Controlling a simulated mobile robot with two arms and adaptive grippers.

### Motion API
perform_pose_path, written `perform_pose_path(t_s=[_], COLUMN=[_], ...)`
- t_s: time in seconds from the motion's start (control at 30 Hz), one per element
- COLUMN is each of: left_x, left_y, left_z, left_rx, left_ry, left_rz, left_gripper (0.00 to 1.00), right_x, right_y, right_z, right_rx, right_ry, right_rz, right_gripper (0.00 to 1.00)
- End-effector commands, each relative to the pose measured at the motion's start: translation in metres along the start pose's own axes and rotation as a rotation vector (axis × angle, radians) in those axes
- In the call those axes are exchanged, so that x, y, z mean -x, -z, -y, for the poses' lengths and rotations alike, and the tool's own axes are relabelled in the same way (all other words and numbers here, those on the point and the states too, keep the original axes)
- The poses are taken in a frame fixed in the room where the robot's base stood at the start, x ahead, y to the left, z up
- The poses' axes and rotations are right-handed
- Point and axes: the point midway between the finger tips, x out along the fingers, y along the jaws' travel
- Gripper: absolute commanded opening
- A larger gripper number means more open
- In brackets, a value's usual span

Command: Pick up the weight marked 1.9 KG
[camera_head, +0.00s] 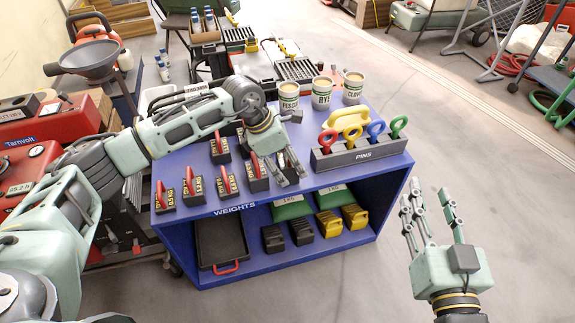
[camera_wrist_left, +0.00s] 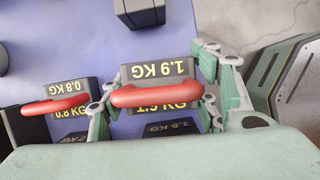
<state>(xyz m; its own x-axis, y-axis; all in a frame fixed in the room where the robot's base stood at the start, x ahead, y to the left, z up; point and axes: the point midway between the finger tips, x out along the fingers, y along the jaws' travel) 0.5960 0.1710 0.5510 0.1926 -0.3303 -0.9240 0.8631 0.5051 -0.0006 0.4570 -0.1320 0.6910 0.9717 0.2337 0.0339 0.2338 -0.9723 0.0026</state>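The weight marked 1.9 KG (camera_wrist_left: 160,71) is a dark block with yellow lettering and a red bar handle (camera_wrist_left: 157,95), upright on the blue bench top in the left wrist view. My left gripper (camera_wrist_left: 155,100) is around it, with fingers spread at either end of the handle; a firm hold does not show. In the head view my left gripper (camera_head: 290,178) points down at the right end of the row of weights and mostly hides this weight. My right gripper (camera_head: 430,210) is open and empty over the floor, right of the bench.
A weight marked 0.8 KG (camera_wrist_left: 68,90) stands left of my left gripper. A pins rack (camera_head: 362,152) with coloured rings stands right of the weights. Several labelled cups (camera_head: 321,94) stand behind. The bench's lower shelf holds a black tray (camera_head: 221,243) and more blocks.

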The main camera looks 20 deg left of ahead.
Motion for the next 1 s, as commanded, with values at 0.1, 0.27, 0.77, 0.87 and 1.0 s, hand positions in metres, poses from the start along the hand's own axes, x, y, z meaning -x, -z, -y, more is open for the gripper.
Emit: perform_pose_path(t_s=[0.1, 0.27, 0.77, 0.87, 1.0], left_x=[0.0002, 0.0003, 0.0053, 0.0051, 0.0062], left_y=[0.0, 0.0, -0.0052, -0.0051, -0.0053], left_z=[-0.0002, -0.0002, -0.0023, -0.0023, -0.0021], left_rx=[0.0, 0.0, -0.002, -0.002, -0.002], left_ry=[0.0, 0.0, -0.007, -0.007, -0.006], left_rz=[0.0, 0.0, 0.012, 0.012, 0.011], left_gripper=[0.43, 0.29, 0.0, 0.0, 0.0], right_x=[0.0, 0.0, 0.0, -0.0001, -0.0001], right_y=[0.0002, 0.0002, 0.0008, 0.0007, 0.0006], right_z=[0.0001, 0.0001, 0.0, 0.0, -0.0001], right_rx=[0.0, 0.0, 0.0, 0.0, 0.0], right_ry=[0.0, 0.0, 0.0, 0.0, 0.0], right_rz=[0.0, 0.0, 0.0, 0.0, 0.003], right_gripper=[0.4, 0.4, 0.4, 0.4, 0.4])
